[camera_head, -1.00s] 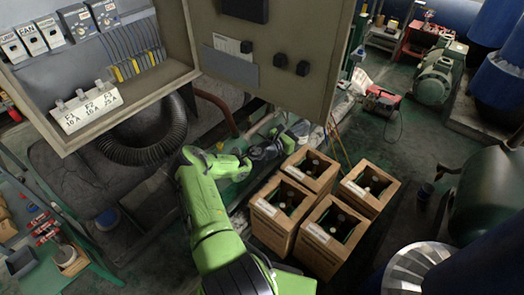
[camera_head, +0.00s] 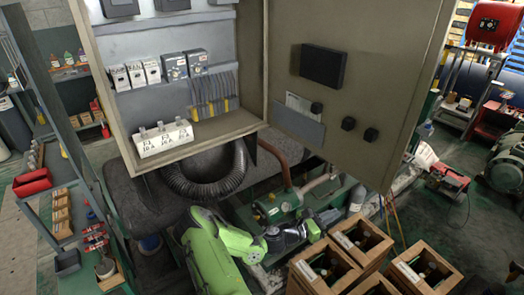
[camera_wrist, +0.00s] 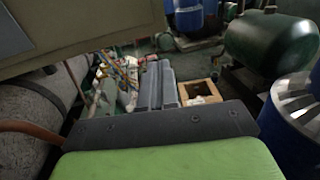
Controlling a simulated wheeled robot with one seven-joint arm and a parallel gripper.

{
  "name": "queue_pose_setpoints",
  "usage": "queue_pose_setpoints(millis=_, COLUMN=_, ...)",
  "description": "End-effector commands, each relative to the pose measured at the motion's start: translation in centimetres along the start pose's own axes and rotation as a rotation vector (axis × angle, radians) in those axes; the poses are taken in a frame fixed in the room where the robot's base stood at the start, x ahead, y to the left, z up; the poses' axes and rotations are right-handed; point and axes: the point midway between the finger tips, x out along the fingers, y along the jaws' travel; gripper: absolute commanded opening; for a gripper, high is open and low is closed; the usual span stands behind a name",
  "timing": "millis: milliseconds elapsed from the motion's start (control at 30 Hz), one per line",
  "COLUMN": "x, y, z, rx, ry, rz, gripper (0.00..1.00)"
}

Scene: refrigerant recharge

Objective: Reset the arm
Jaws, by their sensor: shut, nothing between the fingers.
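My green arm reaches from the bottom of the head view toward the pipes under the electrical cabinet. My gripper (camera_head: 337,213) is dark grey, shut and empty. It is held just left of and behind the wooden crates (camera_head: 313,272). In the wrist view my gripper's grey fingers (camera_wrist: 158,66) lie side by side, pointing away, with nothing between them. The fingertips look small and dark in the head view.
The open electrical cabinet (camera_head: 112,90) and its door (camera_head: 390,70) hang above the arm. A corrugated black hose (camera_head: 205,190) loops below. Several crates hold bottles at the lower right. Open floor lies right, near a red machine (camera_head: 447,180).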

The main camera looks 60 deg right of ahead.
Motion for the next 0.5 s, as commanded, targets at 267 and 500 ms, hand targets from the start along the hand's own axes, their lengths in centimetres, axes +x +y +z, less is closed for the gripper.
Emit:
queue_pose_setpoints(millis=267, x=0.1, y=0.0, z=0.0, rx=0.001, ry=0.001, rz=-0.001, gripper=0.0)
queue_pose_setpoints(millis=500, x=-4.7, y=1.2, z=1.2, rx=0.371, ry=0.214, rz=-0.125, gripper=0.0)
